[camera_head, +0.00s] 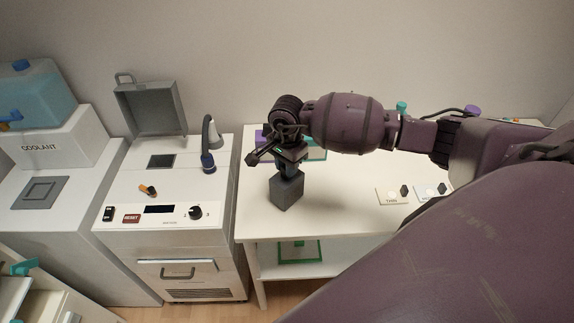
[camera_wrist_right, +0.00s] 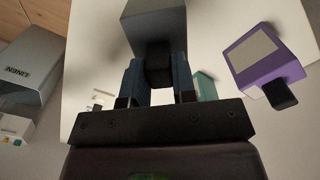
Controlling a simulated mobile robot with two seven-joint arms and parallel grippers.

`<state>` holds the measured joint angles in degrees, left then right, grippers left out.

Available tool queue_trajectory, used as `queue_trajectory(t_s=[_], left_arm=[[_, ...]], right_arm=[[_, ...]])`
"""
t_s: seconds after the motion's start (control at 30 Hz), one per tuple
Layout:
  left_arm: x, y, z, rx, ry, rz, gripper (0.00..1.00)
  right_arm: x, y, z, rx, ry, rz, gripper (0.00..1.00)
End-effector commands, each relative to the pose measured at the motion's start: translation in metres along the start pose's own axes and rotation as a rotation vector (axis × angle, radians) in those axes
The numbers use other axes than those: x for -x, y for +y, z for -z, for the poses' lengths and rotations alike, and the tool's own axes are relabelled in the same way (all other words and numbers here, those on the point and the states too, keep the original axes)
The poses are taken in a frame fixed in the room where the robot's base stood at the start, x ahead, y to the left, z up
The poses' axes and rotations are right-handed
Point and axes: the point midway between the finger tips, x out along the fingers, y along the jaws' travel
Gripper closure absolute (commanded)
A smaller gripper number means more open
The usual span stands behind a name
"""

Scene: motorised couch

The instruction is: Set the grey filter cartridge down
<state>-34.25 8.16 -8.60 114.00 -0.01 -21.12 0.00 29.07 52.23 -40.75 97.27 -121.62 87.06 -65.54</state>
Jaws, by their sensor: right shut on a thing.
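The grey filter cartridge (camera_head: 287,190) is a block with a dark neck on top, upright over the front left part of the white table. My right gripper (camera_head: 290,168) is above it, pointing down, its fingers shut on the neck. In the right wrist view the block (camera_wrist_right: 152,28) lies beyond the blue fingers (camera_wrist_right: 159,80), which close on the dark neck (camera_wrist_right: 158,68). I cannot tell whether the block's underside touches the table. My left gripper is not in view.
The white table (camera_head: 340,220) has free room right of the cartridge, up to small labelled plates (camera_head: 392,196). A purple framed thing (camera_wrist_right: 262,55) and a teal one (camera_wrist_right: 205,86) are close by. A white machine (camera_head: 165,220) with an open lid (camera_head: 152,108) stands left.

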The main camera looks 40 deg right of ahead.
Motion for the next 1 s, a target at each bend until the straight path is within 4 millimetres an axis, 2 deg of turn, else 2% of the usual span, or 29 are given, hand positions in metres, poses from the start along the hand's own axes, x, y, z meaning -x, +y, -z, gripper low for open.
queue_trajectory(t_s=[0.43,0.47,0.6,0.63,1.0], left_arm=[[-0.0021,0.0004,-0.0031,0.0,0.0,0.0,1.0],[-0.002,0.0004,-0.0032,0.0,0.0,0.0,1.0],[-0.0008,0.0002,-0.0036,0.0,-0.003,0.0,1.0],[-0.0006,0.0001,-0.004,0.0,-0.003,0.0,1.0],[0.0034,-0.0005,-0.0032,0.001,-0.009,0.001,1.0]], right_arm=[[-0.0064,-0.0008,0.0004,0.0,0.001,0.003,0.97],[-0.007,-0.0004,0.0003,0.0,0.001,0.002,0.73],[-0.006,-0.0004,0.0003,0.0,0.001,0.002,0.52],[-0.0059,-0.0004,0.0002,0.0,0.001,0.002,0.49],[-0.0022,-0.0003,0.0001,0.0,0.0,0.002,0.49]])
